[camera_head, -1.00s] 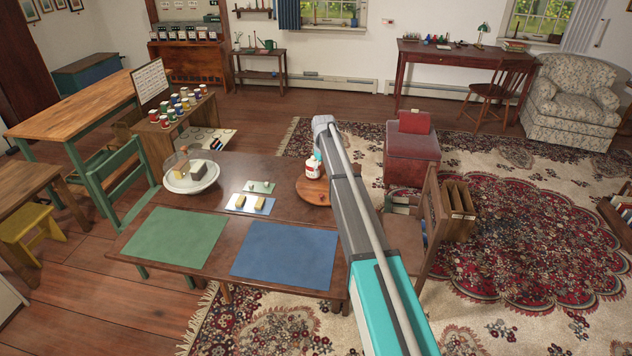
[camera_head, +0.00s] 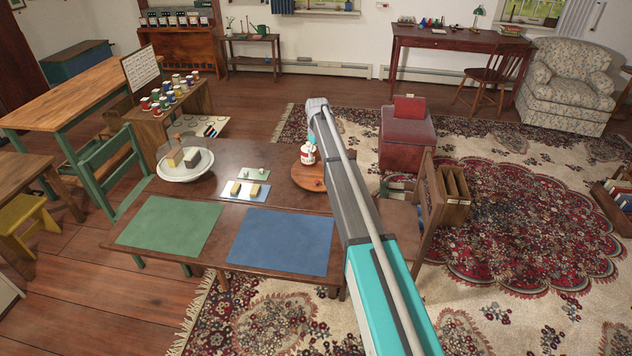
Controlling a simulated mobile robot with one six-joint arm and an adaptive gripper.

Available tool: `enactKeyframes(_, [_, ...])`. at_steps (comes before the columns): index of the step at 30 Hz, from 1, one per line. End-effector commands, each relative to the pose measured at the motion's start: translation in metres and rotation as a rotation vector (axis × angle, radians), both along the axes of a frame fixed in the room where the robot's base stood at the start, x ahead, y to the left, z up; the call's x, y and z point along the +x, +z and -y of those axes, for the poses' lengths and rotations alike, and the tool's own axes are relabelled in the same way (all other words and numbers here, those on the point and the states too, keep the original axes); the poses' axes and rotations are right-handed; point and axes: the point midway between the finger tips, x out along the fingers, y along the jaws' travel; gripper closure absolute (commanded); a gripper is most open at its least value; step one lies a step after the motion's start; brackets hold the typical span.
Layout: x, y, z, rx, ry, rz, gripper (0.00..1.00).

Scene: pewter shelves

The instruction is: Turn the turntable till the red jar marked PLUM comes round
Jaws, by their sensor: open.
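The turntable (camera_head: 299,176) is a round wooden disc at the right end of the dark brown table, partly hidden behind my arm. One white jar with red on it (camera_head: 308,154) stands near its far side. I cannot read any marking on it. A small reddish thing (camera_head: 318,185) shows near the disc's front edge, beside my arm. The rest of the disc, and anything on it there, is hidden. My arm rises from the bottom right and passes in front of the turntable. My gripper does not show.
On the brown table (camera_head: 280,208) are a green mat (camera_head: 170,226), a blue mat (camera_head: 281,243), small trays with blocks, and a white dish under a clear dome (camera_head: 185,172). Several colored jars (camera_head: 168,94) stand on a bench behind. A wooden chair (camera_head: 428,205) stands close on the right.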

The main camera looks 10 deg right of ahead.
Motion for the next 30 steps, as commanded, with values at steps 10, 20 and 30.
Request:
enactKeyframes(10, [0.000,-0.030,-0.001,0.000,0.001,0.000,0.33])
enactKeyframes(20, [0.000,-0.055,-0.001,0.000,0.001,0.000,0.33])
enactKeyframes(30, [0.000,-0.081,-0.002,0.000,0.002,0.000,0.33])
